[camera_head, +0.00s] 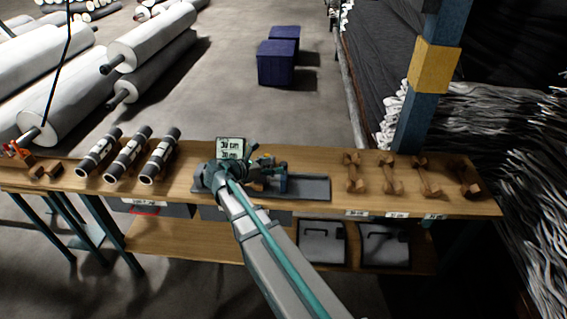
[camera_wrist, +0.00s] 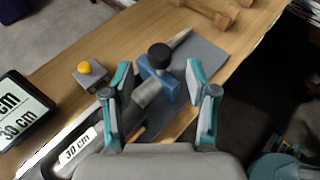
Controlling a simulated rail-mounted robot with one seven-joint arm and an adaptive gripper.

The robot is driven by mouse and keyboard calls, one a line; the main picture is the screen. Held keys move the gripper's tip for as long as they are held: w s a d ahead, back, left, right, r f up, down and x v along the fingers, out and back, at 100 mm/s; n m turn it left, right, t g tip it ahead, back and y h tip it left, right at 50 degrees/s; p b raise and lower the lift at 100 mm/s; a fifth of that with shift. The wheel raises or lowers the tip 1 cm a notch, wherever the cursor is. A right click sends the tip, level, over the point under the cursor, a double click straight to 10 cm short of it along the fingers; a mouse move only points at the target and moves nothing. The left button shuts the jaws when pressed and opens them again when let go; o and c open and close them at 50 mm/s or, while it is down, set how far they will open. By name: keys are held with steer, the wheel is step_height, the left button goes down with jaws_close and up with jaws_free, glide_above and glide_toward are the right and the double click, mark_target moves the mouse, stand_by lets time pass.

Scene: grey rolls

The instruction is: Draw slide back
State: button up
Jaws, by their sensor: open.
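The slide is a blue block (camera_wrist: 168,86) with a black knob on top (camera_wrist: 159,56), set on a grey flat track (camera_wrist: 204,58). A grey cylinder reaches the block from the lower left, with a white "30 cm" label (camera_wrist: 77,150) along that line. My gripper (camera_wrist: 160,76) is open, with one teal finger on each side of the block; I cannot tell whether either finger touches it. In the head view my gripper (camera_head: 264,178) is over the left part of the track (camera_head: 312,188), and my arm hides much of the device.
A display reading "30 cm" (camera_head: 230,147) stands behind the track; a yellow button (camera_wrist: 84,67) sits on a small grey box beside it. Three dark tubes (camera_head: 128,155) lie left on the wooden bench (camera_head: 335,160).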

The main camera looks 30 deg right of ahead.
mark_target(282, 164)
steer(key=shift+p+x, duration=0.65)
steer(key=shift+x, duration=2.5)
jaws_close()
steer(key=shift+a, duration=0.1)
